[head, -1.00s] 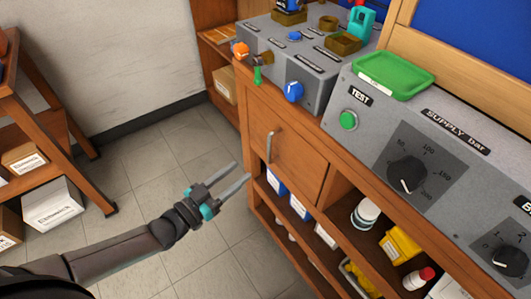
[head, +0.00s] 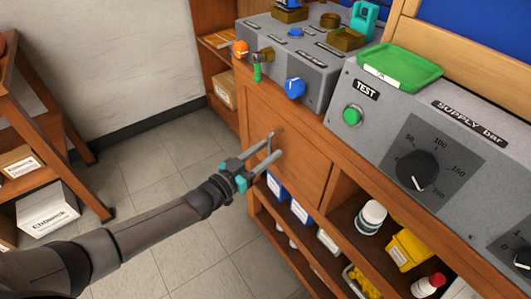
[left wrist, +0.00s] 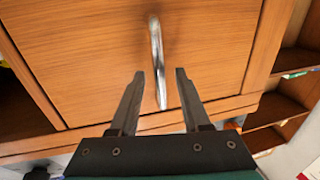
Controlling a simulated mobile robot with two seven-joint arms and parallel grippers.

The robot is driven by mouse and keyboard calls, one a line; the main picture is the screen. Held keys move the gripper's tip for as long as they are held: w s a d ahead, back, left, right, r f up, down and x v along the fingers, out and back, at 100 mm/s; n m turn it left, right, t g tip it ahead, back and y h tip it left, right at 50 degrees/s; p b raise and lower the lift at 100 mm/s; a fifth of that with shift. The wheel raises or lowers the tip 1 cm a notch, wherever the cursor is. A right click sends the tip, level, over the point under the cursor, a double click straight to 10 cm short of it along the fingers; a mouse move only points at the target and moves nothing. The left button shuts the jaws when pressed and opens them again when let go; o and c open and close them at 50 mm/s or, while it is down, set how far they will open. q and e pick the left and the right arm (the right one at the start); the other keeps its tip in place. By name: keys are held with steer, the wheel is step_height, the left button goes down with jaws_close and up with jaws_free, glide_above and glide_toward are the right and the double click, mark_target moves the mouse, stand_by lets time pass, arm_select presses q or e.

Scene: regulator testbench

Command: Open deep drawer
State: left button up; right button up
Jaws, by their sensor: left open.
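The deep drawer (head: 290,140) is a wooden front below the bench top, and it looks closed. Its metal bar handle shows in the left wrist view (left wrist: 157,60), running lengthwise between and beyond my fingertips. In the head view my left gripper (head: 271,147) is at the drawer front and partly hides the handle. The left wrist view shows the open fingers (left wrist: 158,74) on either side of the handle's near end, with a gap on both sides. My right gripper is not in view.
Open shelves below and right of the drawer hold a white jar (head: 370,217), a yellow bin (head: 405,250) and several boxes. A grey control panel (head: 390,120) and a green tray (head: 401,68) are above. A wooden rack (head: 50,140) stands at left; floor between is clear.

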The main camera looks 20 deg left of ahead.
arm_select(q)
jaws_close()
stand_by(0.4)
stand_by(1.1)
